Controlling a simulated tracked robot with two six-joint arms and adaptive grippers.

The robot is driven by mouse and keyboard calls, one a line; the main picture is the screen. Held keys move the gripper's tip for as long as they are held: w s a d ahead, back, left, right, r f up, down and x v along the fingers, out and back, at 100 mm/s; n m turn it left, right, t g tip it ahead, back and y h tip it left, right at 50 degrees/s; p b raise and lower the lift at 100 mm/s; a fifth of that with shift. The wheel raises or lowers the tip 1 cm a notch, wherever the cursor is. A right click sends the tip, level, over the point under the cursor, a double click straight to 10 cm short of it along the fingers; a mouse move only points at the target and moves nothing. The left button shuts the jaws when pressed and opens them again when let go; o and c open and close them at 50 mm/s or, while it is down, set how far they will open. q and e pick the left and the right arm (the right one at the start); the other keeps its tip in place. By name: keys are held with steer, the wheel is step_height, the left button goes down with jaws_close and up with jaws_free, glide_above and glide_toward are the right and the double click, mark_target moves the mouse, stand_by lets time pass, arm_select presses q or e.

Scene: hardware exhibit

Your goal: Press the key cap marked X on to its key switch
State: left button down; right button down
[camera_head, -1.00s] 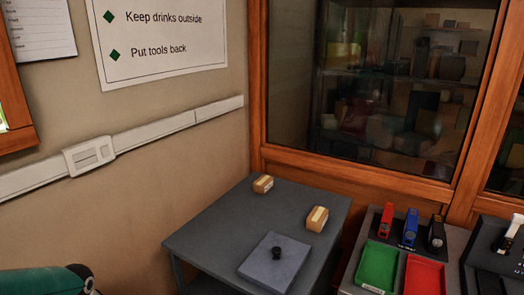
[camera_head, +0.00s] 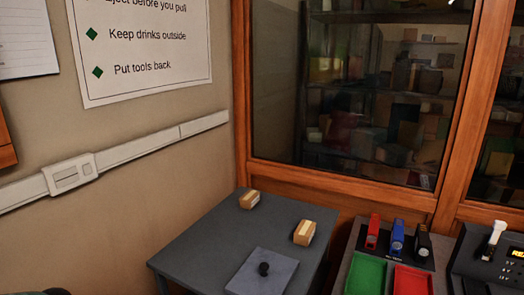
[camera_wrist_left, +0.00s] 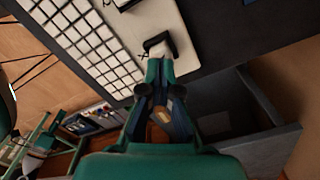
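In the left wrist view, my left gripper (camera_wrist_left: 160,70) points at a pale panel. A small white block with a dark edge, perhaps the key cap (camera_wrist_left: 159,48), is right at its fingertips. The fingertips are close together, but I cannot tell whether they grip it. A dark X mark (camera_wrist_left: 143,57) shows on the panel just left of the fingertips. A grid of white keys (camera_wrist_left: 85,38) lies to the left. No key switch can be made out. My right gripper is in neither view.
A green tray (camera_head: 368,275) and a red tray (camera_head: 412,280) stand to the right, before a glass cabinet (camera_head: 350,100).

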arm_select(q)
steer(key=shift+f+b, duration=1.1)
steer(key=shift+f, duration=0.25)
stand_by(0.6)
steer(key=shift+r, duration=0.15)
steer(key=shift+r+p, duration=2.75)
steer(key=shift+r, duration=0.7)
steer(key=shift+f, duration=0.1)
